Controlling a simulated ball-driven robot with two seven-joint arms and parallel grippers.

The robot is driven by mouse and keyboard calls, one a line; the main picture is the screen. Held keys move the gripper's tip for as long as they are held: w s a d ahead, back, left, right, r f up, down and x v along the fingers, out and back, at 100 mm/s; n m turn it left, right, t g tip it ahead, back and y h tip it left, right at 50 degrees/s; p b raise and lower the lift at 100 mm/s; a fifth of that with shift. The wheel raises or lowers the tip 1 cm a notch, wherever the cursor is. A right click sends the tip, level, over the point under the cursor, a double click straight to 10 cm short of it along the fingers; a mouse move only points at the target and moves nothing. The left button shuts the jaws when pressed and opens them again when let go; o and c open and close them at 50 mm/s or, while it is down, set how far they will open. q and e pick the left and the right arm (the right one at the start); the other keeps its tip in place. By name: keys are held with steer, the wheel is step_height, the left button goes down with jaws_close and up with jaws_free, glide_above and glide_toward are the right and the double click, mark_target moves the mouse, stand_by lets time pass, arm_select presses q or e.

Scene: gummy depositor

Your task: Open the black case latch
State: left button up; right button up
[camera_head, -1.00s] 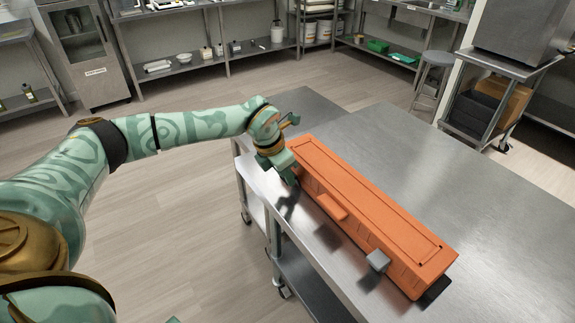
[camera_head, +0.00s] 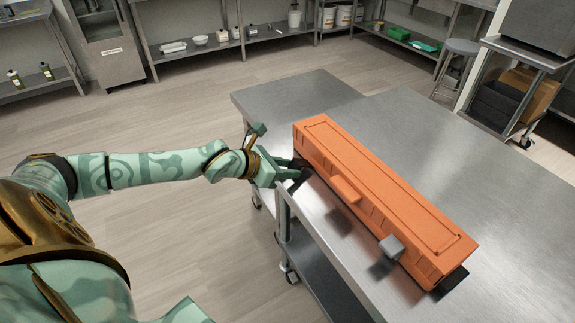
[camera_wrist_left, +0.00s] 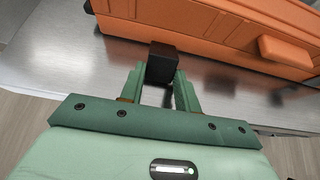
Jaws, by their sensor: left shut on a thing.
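The long orange case (camera_head: 385,200) lies closed on the steel table. A small black latch (camera_wrist_left: 161,62) sticks out from the case's front side near its far-left end; in the head view the latch (camera_head: 302,171) is partly covered by the gripper. My left gripper (camera_wrist_left: 160,84) is shut on the black latch, with one finger on each side of it; it also shows in the head view (camera_head: 296,170), low beside the front of the case. A grey latch (camera_head: 391,248) sticks out near the case's near-right end. My right gripper is out of view.
An orange handle (camera_head: 345,189) juts from the case's front between the two latches. The steel table (camera_head: 480,190) is bare behind the case; its front edge runs close below my left gripper. Shelves and a stool (camera_head: 457,62) stand farther back.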

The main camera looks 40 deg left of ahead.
arm_select(q)
steer(key=shift+f+t, duration=0.1)
steer(key=shift+t, duration=0.2)
steer(key=o, duration=1)
steer(key=p+v, duration=1)
steer(key=v, duration=0.6)
steer(key=shift+a+p, duration=0.1)
steer(key=shift+p, duration=0.25)
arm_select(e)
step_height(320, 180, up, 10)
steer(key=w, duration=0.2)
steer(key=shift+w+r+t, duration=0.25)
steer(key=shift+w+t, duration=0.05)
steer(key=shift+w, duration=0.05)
